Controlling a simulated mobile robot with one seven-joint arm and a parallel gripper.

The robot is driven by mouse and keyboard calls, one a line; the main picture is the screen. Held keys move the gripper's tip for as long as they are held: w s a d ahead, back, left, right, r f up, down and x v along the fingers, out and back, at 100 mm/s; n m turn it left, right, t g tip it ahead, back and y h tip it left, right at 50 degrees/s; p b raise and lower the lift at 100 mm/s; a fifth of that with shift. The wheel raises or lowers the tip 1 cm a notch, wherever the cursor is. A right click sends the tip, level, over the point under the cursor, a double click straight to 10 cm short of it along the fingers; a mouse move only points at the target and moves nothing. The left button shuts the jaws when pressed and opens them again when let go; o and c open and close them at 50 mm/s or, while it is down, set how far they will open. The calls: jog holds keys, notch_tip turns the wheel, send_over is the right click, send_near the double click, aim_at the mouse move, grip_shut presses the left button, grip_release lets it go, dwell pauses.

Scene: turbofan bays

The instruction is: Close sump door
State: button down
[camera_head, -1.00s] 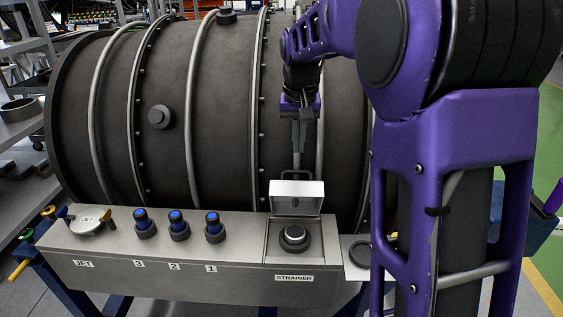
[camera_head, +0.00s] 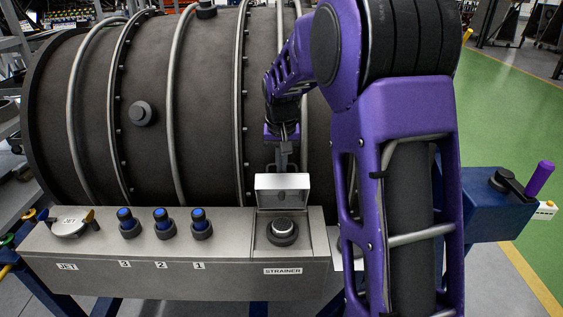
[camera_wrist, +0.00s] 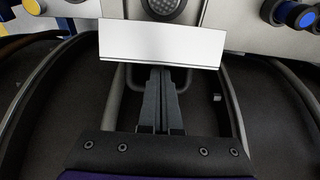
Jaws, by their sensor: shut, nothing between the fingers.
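The sump door is the small pale metal lid (camera_head: 268,190) over the strainer recess. It stands open, roughly upright, at the back of the recess, with the dark round strainer cap (camera_head: 282,230) exposed in front of it. In the wrist view the door is a white plate (camera_wrist: 160,45), and part of the cap (camera_wrist: 168,6) shows beyond it. My gripper (camera_head: 285,168) is behind the door at its top edge. In the wrist view my gripper's fingers (camera_wrist: 160,72) are shut and empty, their tips close to the plate's edge. I cannot tell whether they touch it.
The grey bench panel (camera_head: 160,275) carries several blue-topped plugs (camera_head: 162,222) and a JET cap (camera_head: 73,222) left of the strainer. A large dark engine casing (camera_head: 150,100) stands close behind. A blue stand (camera_head: 490,210) is at the right, with open green floor (camera_head: 510,120) beyond.

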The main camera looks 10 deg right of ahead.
jog(key=shift+s, duration=0.1)
jog(key=shift+s+a+f+t+b, duration=0.1)
jog(key=shift+s+t+b, duration=0.3)
jog(key=shift+b, duration=0.35)
